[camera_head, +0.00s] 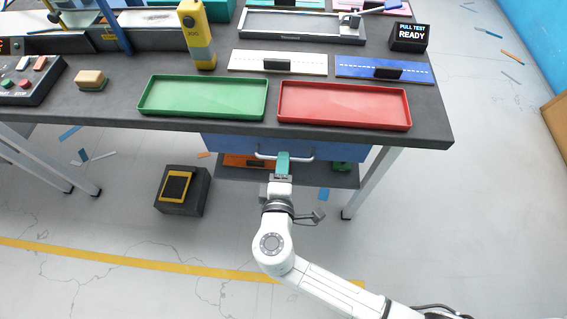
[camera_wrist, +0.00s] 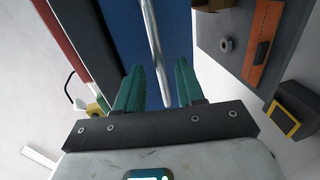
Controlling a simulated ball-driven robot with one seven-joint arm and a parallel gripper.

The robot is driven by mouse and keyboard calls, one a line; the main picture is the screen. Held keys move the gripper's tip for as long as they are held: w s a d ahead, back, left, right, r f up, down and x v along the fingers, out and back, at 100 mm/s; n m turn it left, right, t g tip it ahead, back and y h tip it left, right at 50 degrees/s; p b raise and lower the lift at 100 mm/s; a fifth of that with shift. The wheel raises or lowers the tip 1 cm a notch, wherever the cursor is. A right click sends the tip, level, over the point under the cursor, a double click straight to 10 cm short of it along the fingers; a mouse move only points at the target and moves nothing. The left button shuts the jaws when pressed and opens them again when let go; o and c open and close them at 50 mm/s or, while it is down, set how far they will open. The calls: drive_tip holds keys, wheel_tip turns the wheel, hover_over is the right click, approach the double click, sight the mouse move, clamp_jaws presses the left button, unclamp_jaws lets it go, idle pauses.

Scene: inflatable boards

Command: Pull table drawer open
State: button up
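The table drawer has a blue front (camera_head: 225,143) just under the dark table top and looks shut. Its light metal bar handle (camera_head: 267,156) shows on both sides of my gripper (camera_head: 283,158). In the wrist view the blue drawer front (camera_wrist: 182,38) lies ahead, and the handle (camera_wrist: 151,35) runs down the picture into the gap between the teal fingers of my gripper (camera_wrist: 160,75). The fingers are apart, with clear room on both sides of the bar, and neither is seen gripping it. The far fingertips hide part of the handle in the head view.
The table top (camera_head: 105,112) carries a green tray (camera_head: 203,97) and a red tray (camera_head: 344,105) above the drawer. A lower shelf (camera_head: 310,177) holds an orange item. A dark box (camera_head: 182,191) with a yellow-framed panel stands on the floor at left. The floor in front is clear.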

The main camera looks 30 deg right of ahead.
drive_tip(key=shift+w+d+f, duration=0.1)
drive_tip(key=shift+w+d, duration=0.15)
drive_tip(key=shift+w, duration=0.05)
drive_tip(key=shift+c, duration=0.2)
clamp_jaws()
idle(0.3)
